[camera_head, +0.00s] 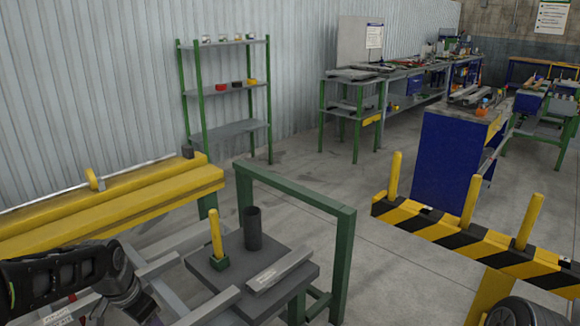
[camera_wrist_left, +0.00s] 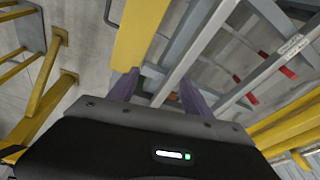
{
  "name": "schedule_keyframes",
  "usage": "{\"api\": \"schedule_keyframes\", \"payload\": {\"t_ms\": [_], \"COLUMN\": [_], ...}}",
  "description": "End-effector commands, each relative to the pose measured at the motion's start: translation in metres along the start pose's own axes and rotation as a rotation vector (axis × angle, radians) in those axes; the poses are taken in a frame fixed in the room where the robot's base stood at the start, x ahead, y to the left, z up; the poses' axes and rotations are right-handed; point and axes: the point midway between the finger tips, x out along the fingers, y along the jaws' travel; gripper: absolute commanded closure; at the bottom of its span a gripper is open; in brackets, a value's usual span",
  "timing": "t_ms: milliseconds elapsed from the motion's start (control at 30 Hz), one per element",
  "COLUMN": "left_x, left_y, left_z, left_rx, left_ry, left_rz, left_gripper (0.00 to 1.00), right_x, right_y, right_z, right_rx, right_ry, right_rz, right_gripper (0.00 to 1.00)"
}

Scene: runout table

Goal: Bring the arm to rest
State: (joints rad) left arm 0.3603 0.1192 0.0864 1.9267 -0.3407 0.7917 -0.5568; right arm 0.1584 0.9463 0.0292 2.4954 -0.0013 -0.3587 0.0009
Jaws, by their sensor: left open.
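My left arm (camera_head: 60,275) comes in at the lower left of the head view, low beside the runout table. Its gripper is cut off or hidden at the bottom edge there. In the left wrist view the left gripper (camera_wrist_left: 158,92) shows two purple-grey fingers spread apart, with nothing between them but the rails and floor beyond. Grey rails (camera_wrist_left: 190,55) of the table pass behind the fingers. My right gripper is not in view; a dark rounded part at the lower right edge may be mine.
A grey plate (camera_head: 218,272) beside the arm bears a dark cylinder (camera_head: 253,230), a yellow post (camera_head: 216,236) and a labelled bar (camera_head: 280,268). A yellow beam (camera_head: 120,205) lies behind. A green frame (camera_head: 345,240) and striped barrier (camera_head: 480,243) stand rightward, with clear floor between.

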Motion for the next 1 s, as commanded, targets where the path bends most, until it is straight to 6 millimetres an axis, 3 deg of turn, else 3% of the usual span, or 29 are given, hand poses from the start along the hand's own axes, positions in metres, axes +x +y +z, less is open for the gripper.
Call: {"api": "schedule_keyframes", "payload": {"t_ms": [233, 333, 400, 533, 700, 833, 1000], "left_x": [0.064, 0.107, 0.142, 0.196, 0.227, 0.231, 0.233], "left_y": [0.040, 0.081, 0.121, 0.207, 0.300, 0.343, 0.365], "left_z": [-0.031, -0.037, -0.033, 0.004, 0.075, 0.117, 0.135], "left_rx": [-0.215, -0.342, -0.449, -0.625, -0.696, -0.666, -0.635], "left_ry": [0.155, 0.203, 0.217, 0.174, 0.029, -0.083, -0.138], "left_rz": [0.047, 0.104, 0.157, 0.241, 0.302, 0.341, 0.363], "left_gripper": [0.42, 0.42, 0.42, 0.42, 0.42, 0.42, 0.42], "right_x": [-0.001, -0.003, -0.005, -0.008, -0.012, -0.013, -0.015], "right_y": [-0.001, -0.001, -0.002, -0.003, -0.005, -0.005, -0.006], "right_z": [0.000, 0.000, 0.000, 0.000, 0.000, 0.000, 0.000], "right_rx": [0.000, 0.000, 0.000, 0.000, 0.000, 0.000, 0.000], "right_ry": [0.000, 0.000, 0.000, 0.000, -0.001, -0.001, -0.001], "right_rz": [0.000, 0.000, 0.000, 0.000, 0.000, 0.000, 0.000], "right_gripper": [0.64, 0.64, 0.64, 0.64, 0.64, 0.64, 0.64]}}
